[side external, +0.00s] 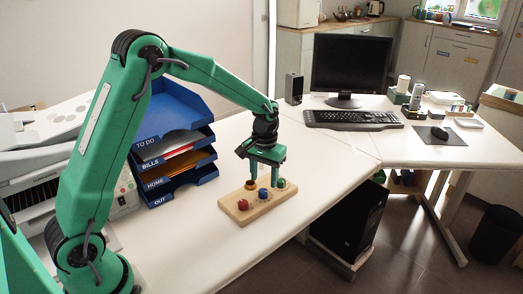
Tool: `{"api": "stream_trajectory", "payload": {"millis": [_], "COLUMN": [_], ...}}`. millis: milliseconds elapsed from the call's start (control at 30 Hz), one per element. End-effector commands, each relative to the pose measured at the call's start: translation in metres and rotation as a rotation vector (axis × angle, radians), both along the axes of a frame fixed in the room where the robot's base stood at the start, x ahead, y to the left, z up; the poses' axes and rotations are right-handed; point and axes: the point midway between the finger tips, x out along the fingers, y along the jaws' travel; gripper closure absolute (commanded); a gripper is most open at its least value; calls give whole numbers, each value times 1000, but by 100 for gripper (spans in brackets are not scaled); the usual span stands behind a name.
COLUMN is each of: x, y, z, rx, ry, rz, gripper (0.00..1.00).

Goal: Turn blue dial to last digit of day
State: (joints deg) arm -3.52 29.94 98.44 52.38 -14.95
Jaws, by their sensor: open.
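A light wooden board (234,212) lies flat on the white desk and carries several coloured dials. The blue dial (263,194) sits near the middle of the board, with a red dial (242,204) to its left, a green dial (281,183) to its right and an orange-brown dial (251,185) behind. My gripper (264,178) points down over the rear part of the board, open, with its fingers spread behind the blue dial in the picture. I cannot tell whether a finger touches any dial. The dial markings are too small to read, and I see no legible day.
A stack of blue letter trays (176,148) stands left of the board, and a printer (45,140) is further left. A keyboard (352,119) and monitor (350,64) stand behind to the right. The desk in front of and right of the board is clear to its edge.

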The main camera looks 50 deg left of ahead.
Motion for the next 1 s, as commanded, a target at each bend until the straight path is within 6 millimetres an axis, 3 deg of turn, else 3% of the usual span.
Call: {"api": "stream_trajectory", "payload": {"millis": [400,767,867,1000], "x": [-1,-1,-1,-1], "y": [2,2,2,2], "z": [-45,-49,-49,-49], "rx": [0,0,0,0], "ry": [1,0,-1,-1], "rz": [0,0,0,0], "gripper": [52,52,65,93]}}
